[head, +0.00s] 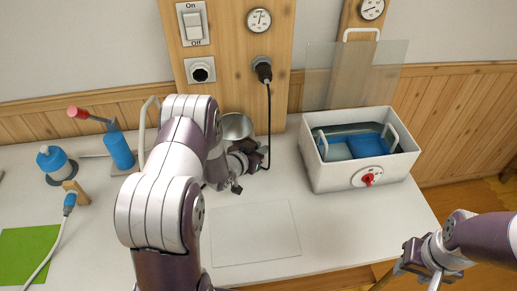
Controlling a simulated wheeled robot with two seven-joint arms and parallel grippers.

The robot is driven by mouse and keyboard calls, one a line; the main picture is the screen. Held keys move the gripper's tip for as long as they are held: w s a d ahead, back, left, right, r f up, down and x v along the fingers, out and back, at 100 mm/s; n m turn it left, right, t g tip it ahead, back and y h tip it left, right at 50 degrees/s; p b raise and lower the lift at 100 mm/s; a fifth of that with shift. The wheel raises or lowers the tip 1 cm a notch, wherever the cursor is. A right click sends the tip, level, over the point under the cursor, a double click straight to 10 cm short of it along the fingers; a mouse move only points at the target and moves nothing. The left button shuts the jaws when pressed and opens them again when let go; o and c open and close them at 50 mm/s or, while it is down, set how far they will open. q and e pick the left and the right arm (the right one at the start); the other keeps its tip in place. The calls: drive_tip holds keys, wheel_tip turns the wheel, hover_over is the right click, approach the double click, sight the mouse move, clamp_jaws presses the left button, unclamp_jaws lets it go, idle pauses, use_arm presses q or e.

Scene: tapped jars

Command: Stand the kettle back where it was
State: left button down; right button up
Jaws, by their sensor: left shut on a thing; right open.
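A round steel vessel (237,125), which I take as the kettle, stands at the back of the white table by the wooden post. My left arm and gripper hide most of it, and its base is not visible. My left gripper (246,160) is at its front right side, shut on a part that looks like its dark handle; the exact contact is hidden. A thin pale outlined rectangle (255,232) lies bare on the table in front. My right gripper (425,267) is open and empty, off the table's front right edge.
A black cord (268,105) hangs from a plug in the post beside the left gripper. A white bin (360,178) with blue contents and a red knob stands right. Blue jars (119,150) and a green mat (27,255) are left. The front middle is clear.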

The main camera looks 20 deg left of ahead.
use_arm(q)
drive_tip(key=shift+f+b, duration=0.3)
drive_tip(key=shift+f, duration=0.05)
idle(0.3)
drive_tip(key=c, duration=1)
unclamp_jaws()
drive_tip(key=shift+p+v, duration=0.5)
drive_tip(key=shift+v, duration=0.25)
drive_tip(key=p+v, duration=0.3)
drive_tip(key=v, duration=0.3)
drive_tip(key=shift+s+r+p, duration=0.1)
drive_tip(key=shift+s+p, duration=0.15)
drive_tip(key=shift+p, duration=0.05)
